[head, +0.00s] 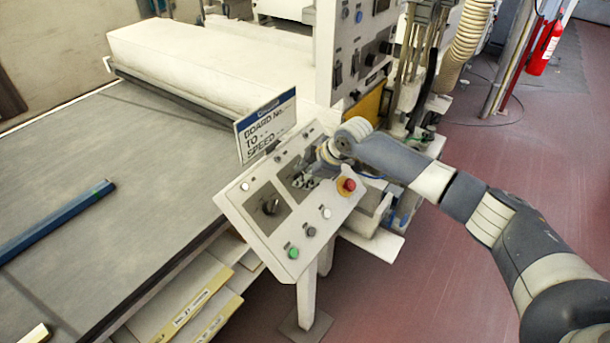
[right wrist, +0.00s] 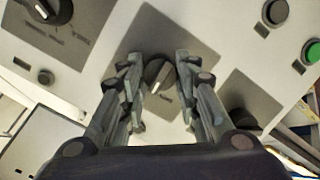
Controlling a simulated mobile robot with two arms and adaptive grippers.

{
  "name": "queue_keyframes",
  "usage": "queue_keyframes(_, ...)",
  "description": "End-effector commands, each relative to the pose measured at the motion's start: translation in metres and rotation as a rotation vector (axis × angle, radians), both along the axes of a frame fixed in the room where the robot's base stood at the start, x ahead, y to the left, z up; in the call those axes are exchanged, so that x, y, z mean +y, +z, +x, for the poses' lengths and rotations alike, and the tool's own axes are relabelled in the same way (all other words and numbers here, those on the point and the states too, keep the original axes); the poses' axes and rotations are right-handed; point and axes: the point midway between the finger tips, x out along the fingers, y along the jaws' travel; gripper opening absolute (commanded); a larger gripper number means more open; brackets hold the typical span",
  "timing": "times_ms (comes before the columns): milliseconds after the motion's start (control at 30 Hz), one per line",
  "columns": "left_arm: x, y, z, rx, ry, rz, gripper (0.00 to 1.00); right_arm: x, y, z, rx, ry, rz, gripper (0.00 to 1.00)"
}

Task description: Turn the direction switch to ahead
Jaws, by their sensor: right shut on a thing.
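A sloping white control panel (head: 243,207) carries dark plates with black rotary switches. My right gripper (head: 308,178) is over the middle plate, pointing down at it. In the right wrist view its two fingers (right wrist: 160,85) stand on either side of a black rotary knob (right wrist: 158,70) with a pale pointer line, and they are shut on it. The print by this knob is too small to read, so I cannot tell whether it is the direction switch or what it points to. Another rotary knob (head: 270,206) sits on the left plate. My left gripper is out of view.
A red emergency stop (head: 346,185) on a yellow base and a green button (head: 293,253) are near my right gripper. A sign (head: 266,125) stands behind the panel. A wide conveyor table (head: 120,180) lies left. Red floor is open at right.

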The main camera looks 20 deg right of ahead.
Motion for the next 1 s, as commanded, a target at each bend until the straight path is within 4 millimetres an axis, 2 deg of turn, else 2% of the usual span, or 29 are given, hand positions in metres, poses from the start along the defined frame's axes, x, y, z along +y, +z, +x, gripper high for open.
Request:
queue_keyframes(600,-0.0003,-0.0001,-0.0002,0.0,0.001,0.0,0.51,-0.0024,-0.0005,0.002,0.25,-0.404,0.319,0.06)
queue_keyframes(1000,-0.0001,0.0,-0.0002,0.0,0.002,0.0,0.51,-0.0036,-0.0001,0.0029,0.347,-0.565,0.446,0.06)
